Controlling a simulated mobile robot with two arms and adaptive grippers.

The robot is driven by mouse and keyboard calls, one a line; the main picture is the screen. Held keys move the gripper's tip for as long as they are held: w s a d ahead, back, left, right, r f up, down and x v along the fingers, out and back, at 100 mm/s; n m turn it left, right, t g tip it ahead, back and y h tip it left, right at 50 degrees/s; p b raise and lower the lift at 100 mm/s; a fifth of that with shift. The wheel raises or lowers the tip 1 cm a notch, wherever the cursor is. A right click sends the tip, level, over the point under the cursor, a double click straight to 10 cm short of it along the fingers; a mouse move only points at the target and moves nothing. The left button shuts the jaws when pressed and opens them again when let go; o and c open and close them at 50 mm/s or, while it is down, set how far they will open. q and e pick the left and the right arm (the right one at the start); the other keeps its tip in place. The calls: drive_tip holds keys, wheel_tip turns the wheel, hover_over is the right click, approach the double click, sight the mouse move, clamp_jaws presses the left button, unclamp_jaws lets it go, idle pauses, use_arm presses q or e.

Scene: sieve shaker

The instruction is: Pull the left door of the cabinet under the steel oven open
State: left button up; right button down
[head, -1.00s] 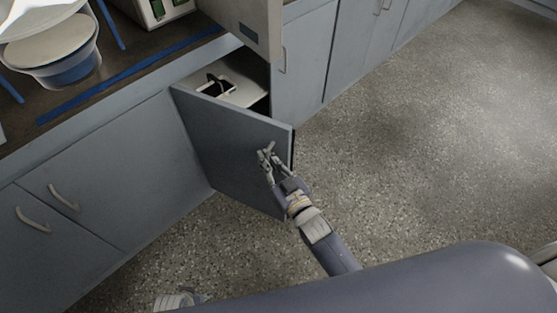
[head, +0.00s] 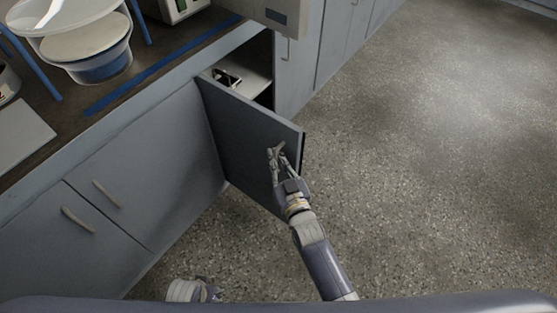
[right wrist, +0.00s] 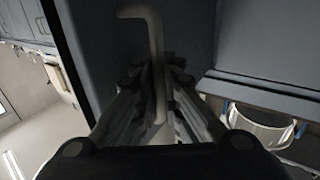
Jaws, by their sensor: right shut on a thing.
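The left cabinet door (head: 245,135) is a grey-blue panel standing well open, swung out from its left edge over the floor. Behind it the cabinet's dark opening shows, with a pale thing (head: 228,78) with a black part inside. The steel oven (head: 275,18) is above, only its lower part in view. My right gripper (head: 275,158) is at the door's outer face near its free edge, shut on the door handle. The right wrist view shows the pale bent handle (right wrist: 152,60) between its fingers. Of my left arm only a piece shows at the bottom; its fingers are hidden.
Closed cabinets with handles (head: 78,220) run along the left, under a dark counter holding a clear bowl-like container (head: 95,50). More closed doors (head: 297,60) stand right of the opening. The speckled floor (head: 430,170) on the right is clear.

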drive_tip(key=shift+s+d+f, duration=0.1)
drive_tip(key=shift+d+f, duration=0.15)
drive_tip(key=shift+f, duration=0.1)
drive_tip(key=c, duration=2.1)
unclamp_jaws()
drive_tip(key=shift+o, duration=0.4)
drive_tip(key=shift+d+r, duration=0.1)
drive_tip(key=shift+r, duration=0.1)
drive_tip(key=v, duration=1.2)
